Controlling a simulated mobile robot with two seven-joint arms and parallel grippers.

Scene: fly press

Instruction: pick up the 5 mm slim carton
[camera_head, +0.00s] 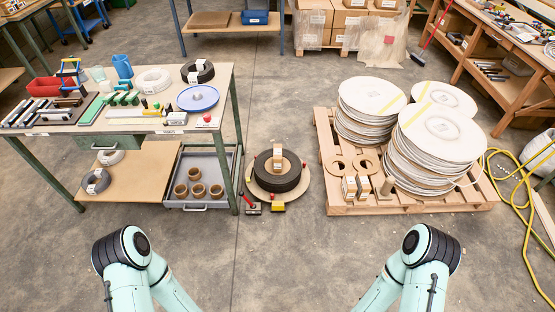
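Several small cartons show in the head view, and their labels are too small to read, so I cannot tell which is the 5 mm slim carton. Two small brown and white cartons, one of them this carton (349,188), stand side by side at the front left of the pallet (450,207). Another slim upright carton (278,156) stands at the black coil (276,178) on the floor. Only bent links of my two arms show at the bottom left and bottom right. Both grippers are out of view.
Tall stacks of white discs (440,135) and flat brown rings (367,163) share the pallet. A cluttered workbench (220,90) stands at left, with brown rolls in a grey tray below. A yellow hose (527,235) lies at right.

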